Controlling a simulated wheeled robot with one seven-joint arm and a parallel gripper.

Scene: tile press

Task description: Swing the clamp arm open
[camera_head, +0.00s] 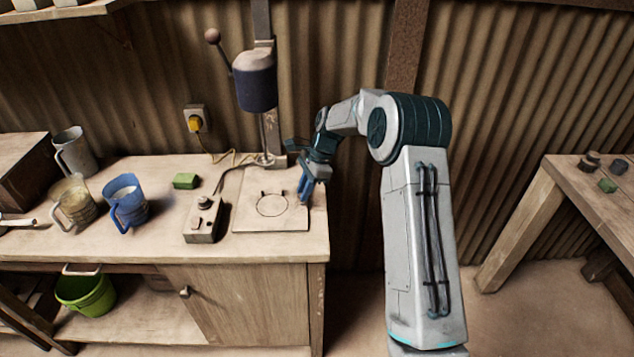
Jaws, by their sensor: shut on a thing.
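The tile press stands at the bench's back right, with a dark blue cylinder head (256,88) on a post. Its pale square plate (248,217) bears a dark ring outline and two small dark pegs. My gripper (304,194) reaches in from the right and points down at the plate's right edge. It is shut on a small blue part there, which I take to be the clamp arm; my fingers hide much of it. I cannot tell the clamp arm's full shape or its angle.
A control box (203,219) with a knob and a green block (186,181) lie left of the plate. A blue mug (126,203), a beige mug (73,202) and a grey jug (74,153) stand further left. The press's ball-ended lever (213,37) sticks up left.

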